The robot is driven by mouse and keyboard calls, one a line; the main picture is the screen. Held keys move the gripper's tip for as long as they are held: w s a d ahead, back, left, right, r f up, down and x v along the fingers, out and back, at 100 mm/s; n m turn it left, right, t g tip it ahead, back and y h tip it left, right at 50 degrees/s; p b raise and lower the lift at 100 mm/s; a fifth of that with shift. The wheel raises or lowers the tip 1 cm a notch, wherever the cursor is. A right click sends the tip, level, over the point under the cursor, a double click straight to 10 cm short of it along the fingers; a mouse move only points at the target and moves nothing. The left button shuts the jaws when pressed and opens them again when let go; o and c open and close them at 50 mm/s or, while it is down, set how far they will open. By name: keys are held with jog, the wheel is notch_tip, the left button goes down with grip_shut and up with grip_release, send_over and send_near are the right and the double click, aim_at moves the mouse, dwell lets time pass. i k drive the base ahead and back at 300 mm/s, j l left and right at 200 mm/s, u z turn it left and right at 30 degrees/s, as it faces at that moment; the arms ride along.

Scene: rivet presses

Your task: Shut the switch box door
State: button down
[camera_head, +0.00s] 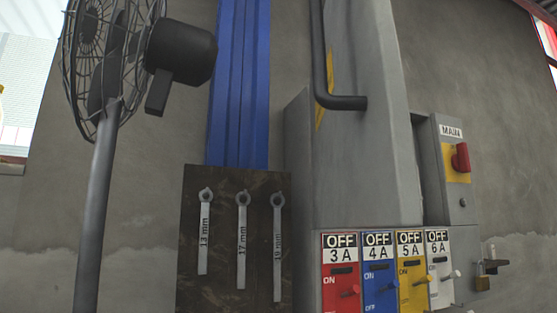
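The switch box (328,244) stands at the lower right, its lower part cut off by the frame's bottom edge. Its front shows a row of switches: red 3 A (340,284), blue 4 A (380,284), yellow 5 A (412,278) and white 6 A (440,272), each with an OFF label on top. A tall grey panel (372,150) rises above the switches; I cannot tell whether it is the door or part of the housing. My gripper is not in view.
A grey MAIN box (450,205) with a red knob (460,158) is at right. A dark bent pipe (345,102) runs before the panel. A dark board (222,255) with several wrenches, a blue column (238,85) and a stand fan (105,130) are left.

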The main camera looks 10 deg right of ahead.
aim_at(364, 175)
jog(key=k+j+z, duration=0.1)
jog(key=k+j, duration=0.35)
jog(key=j, duration=0.15)
jog(key=k+j+z, duration=0.1)
jog(key=k+j, duration=0.35)
jog(key=j, duration=0.1)
